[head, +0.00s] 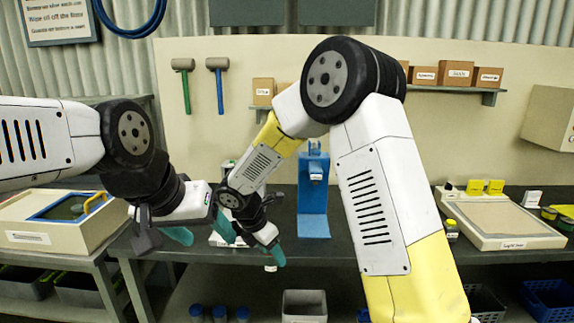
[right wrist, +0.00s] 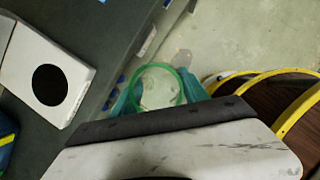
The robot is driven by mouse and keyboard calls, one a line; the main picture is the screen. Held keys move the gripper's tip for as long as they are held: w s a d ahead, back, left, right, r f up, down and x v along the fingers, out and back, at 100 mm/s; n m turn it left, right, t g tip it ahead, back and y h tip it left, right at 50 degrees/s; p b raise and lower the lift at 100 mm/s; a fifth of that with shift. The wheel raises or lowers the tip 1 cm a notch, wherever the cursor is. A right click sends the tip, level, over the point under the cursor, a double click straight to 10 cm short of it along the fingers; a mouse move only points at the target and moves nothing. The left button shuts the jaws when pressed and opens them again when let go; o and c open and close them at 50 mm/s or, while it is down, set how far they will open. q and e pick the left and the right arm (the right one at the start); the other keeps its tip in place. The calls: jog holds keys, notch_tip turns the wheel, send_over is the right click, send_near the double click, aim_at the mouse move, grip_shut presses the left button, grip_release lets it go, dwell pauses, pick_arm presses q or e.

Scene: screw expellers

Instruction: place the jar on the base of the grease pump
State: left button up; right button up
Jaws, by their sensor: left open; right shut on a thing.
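The grease pump (head: 313,190) appears to be the blue stand on the dark bench, at the middle of the head view. Its flat blue base (head: 314,227) looks bare. My right gripper (head: 275,256) is shut on the jar, left of the pump and lower in the picture, by the bench's front edge. The jar (head: 270,268) looks small and pale there. In the right wrist view the jar's green rim (right wrist: 184,82) shows between the teal fingers (right wrist: 157,95), with a clear opening. My left gripper (head: 202,233) is open and empty, further left.
A white plate with a black round hole (right wrist: 48,85) lies on the bench in the right wrist view. A cream box with a blue-framed lid (head: 50,218) stands left. A cream tray (head: 495,220) stands right. Bins (head: 304,305) sit below. Yellow-edged brown shapes (right wrist: 290,105) are unclear.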

jog(key=s+d+f+m+g+y, duration=0.1)
jog(key=d+f+m+g, duration=0.2)
jog(key=d+m, duration=0.7)
jog(key=s+d+f+m+g+y, duration=0.1)
jog(key=d+f+m+g+y, duration=0.1)
jog(key=d+m, duration=0.7)
jog(key=f+m+g, duration=0.1)
jog(key=m+g, duration=0.1)
jog(key=m, duration=0.5)
jog(key=shift+d+f+m, duration=0.3)
jog(key=shift+d, duration=0.05)
